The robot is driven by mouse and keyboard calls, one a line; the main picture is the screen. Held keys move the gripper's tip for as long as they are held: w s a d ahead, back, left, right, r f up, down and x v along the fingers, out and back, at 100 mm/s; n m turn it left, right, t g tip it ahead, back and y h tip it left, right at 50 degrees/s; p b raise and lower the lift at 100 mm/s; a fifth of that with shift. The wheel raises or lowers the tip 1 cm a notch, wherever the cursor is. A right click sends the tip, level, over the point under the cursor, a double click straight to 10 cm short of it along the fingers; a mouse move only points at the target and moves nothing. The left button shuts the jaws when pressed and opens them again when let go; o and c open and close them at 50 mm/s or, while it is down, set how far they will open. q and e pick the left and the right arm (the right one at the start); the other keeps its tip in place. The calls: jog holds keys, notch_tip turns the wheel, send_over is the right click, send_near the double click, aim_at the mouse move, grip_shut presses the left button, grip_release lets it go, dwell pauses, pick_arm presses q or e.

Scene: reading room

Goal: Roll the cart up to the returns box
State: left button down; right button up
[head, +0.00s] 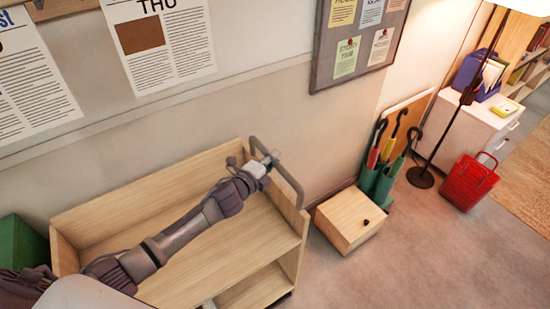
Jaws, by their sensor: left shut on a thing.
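The cart (285,236) is a pale wooden book cart with a raised back and end panels and a lower shelf. It stands along the wall, at the lower left of the head view. A grey tube handle (291,186) rises at its right end. My left arm reaches across the cart, and my left gripper (268,162) is shut on the handle. I see no label that marks a returns box. A low pale wooden box (340,222) with a dark knob stands on the floor just right of the cart. My right gripper is not in view.
A green box (22,245) shows at the left edge beyond the cart. A green umbrella stand (380,182), a floor lamp (421,177) and a red basket (470,182) stand to the right. The grey floor (430,255) at lower right is clear.

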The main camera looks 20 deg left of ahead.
pick_arm(q)
jog(key=shift+s+a+f, duration=0.1)
jog(key=shift+f, duration=0.1)
jog(key=c, duration=1)
grip_release()
jog(key=shift+s+a+r, duration=0.1)
jog(key=v, duration=1.2)
jog(key=shift+r, duration=0.1)
jog(key=shift+s, duration=0.15)
